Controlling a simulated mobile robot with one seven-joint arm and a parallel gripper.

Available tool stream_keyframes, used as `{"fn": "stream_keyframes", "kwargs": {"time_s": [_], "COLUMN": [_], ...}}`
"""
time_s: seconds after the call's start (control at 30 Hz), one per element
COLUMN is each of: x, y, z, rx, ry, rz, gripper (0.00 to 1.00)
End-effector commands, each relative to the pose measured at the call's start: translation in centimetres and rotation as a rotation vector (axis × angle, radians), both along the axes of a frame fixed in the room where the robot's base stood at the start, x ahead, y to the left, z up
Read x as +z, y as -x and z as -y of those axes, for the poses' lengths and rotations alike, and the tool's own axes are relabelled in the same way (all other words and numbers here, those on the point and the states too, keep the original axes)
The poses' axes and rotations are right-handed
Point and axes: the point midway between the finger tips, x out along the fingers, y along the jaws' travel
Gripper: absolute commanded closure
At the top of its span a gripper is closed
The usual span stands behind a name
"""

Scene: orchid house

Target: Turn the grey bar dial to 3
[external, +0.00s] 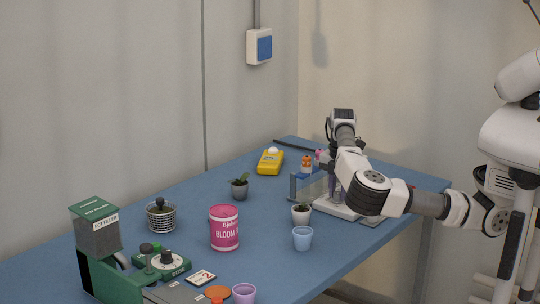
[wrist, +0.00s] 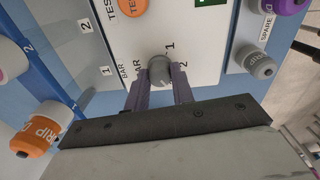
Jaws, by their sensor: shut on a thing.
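The grey bar dial (wrist: 159,70) sits on a white panel (wrist: 190,35) in the wrist view, with "BAR" printed to its left. The numbers 1 and 2 show to its upper right and right; I cannot make out a 3. My gripper (wrist: 160,84) has one finger on each side of the dial and is shut on it. Which number the dial points to is unclear.
An orange knob (wrist: 133,5) is above the dial on the same panel. An orange-capped bottle (wrist: 45,128) stands left, and a grey-capped bottle (wrist: 255,62) by a "SPARE" label stands right.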

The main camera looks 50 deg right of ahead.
Motion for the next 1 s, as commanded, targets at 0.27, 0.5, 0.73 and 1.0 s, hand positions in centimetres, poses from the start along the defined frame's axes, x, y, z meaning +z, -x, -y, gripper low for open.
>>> {"fn": "stream_keyframes", "kwargs": {"time_s": [0.27, 0.5, 0.73, 1.0], "x": [0.09, 0.08, 0.04, 1.01], "y": [-0.04, -0.04, -0.03, -0.04], "z": [0.01, 0.01, 0.00, -0.02], "rx": [-0.006, -0.005, -0.005, -0.004], "ry": [0.002, 0.001, 0.001, -0.001], "rz": [0.002, 0.002, 0.001, 0.003], "gripper": [0.99, 0.66, 0.54, 0.54]}}
